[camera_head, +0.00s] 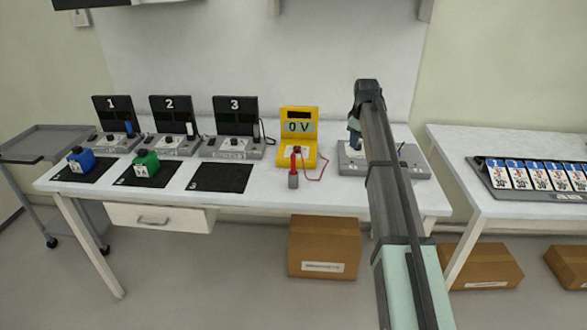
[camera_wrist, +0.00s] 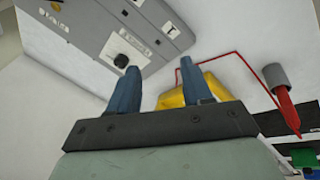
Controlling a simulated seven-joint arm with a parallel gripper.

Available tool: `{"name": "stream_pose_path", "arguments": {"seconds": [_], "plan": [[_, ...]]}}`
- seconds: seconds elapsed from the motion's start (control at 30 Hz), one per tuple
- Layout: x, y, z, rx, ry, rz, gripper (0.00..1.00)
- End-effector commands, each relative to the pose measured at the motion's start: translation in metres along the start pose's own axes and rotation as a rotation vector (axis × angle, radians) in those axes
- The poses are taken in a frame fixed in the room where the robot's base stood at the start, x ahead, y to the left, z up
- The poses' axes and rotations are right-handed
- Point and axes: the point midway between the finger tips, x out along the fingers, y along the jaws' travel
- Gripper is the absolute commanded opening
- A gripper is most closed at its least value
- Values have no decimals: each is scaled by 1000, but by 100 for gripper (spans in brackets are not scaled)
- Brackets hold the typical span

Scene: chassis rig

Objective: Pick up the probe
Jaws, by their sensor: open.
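The red probe (camera_head: 294,161) stands in a grey holder (camera_head: 293,181) in front of the yellow meter (camera_head: 305,151), which reads 0 V. A red cable runs between probe and meter. In the wrist view the probe (camera_wrist: 287,108) is at the right edge, with its grey holder (camera_wrist: 275,76) above it and part of the yellow meter (camera_wrist: 186,92) behind the fingers. My gripper (camera_wrist: 165,82) is open and empty, apart from the probe, which is to its right. In the head view my arm largely hides the gripper (camera_head: 355,138), right of the meter over a grey panel.
The grey panel box (camera_head: 360,168) with a knob lies below my gripper. Three numbered stations stand left of the meter, with a blue block (camera_head: 80,160), a green block (camera_head: 146,163) and an empty black mat (camera_head: 221,178) in front. A second table holds a card tray (camera_head: 480,180).

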Motion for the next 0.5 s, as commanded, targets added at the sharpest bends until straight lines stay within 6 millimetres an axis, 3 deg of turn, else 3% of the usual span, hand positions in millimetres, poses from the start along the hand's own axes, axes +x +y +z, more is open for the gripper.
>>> {"name": "stream_pose_path", "arguments": {"seconds": [0.03,0.2,0.4,0.5], "plan": [[-8,-18,-26,-47,-9,-34,49],[-38,-82,-88,-194,-50,-152,49],[-68,-142,-133,-326,-92,-254,49],[-78,-159,-144,-363,-105,-282,49]]}}
